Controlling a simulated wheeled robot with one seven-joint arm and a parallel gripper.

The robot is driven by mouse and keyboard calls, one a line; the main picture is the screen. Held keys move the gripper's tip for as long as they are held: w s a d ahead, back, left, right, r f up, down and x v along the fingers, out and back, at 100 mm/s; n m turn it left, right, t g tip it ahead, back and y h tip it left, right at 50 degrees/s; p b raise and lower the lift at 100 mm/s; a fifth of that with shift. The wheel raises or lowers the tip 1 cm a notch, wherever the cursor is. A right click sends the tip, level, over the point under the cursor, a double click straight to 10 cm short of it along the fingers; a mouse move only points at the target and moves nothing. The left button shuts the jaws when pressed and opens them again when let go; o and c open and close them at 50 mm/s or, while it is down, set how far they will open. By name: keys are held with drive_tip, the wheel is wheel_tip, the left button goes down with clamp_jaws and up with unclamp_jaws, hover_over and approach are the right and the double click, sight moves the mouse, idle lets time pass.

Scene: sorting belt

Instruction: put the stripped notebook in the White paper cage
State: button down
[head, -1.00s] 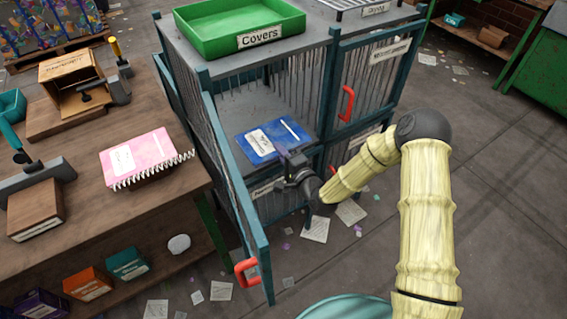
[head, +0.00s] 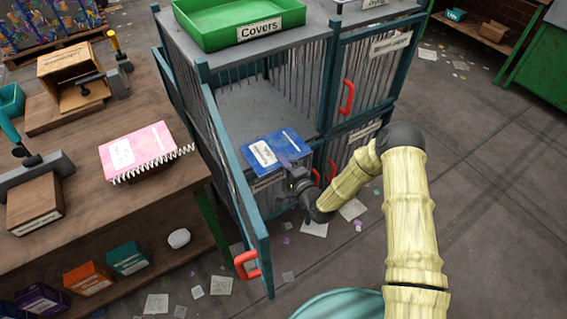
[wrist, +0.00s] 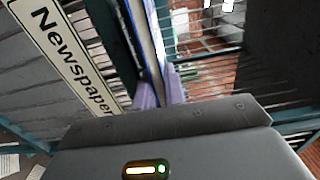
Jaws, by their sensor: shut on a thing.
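My gripper (head: 297,178) is shut on a blue notebook (head: 277,152) with a white label and no spiral visible. The notebook lies about flat at the front opening of the upper left cage compartment (head: 245,105), whose door stands open. In the wrist view the notebook (wrist: 150,35) shows edge-on between the pale purple fingers (wrist: 162,90). A sign reading "Newspaper" (wrist: 70,50) is close beside it on the left. The closed upper right cage has a label (head: 390,44) that I cannot read surely. No sign reads clearly as White paper.
The open door (head: 235,180) with a red handle stands left of my gripper. A green "Covers" tray (head: 215,38) sits on top of the cages. A pink spiral notebook (head: 135,148) lies on the wooden bench (head: 80,205). Paper scraps litter the floor.

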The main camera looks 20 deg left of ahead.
drive_tip(key=shift+f, duration=0.1)
drive_tip(key=c, duration=1.5)
unclamp_jaws()
drive_tip(key=shift+r, duration=0.25)
drive_tip(key=v, duration=1.2)
drive_tip(key=shift+f, duration=0.1)
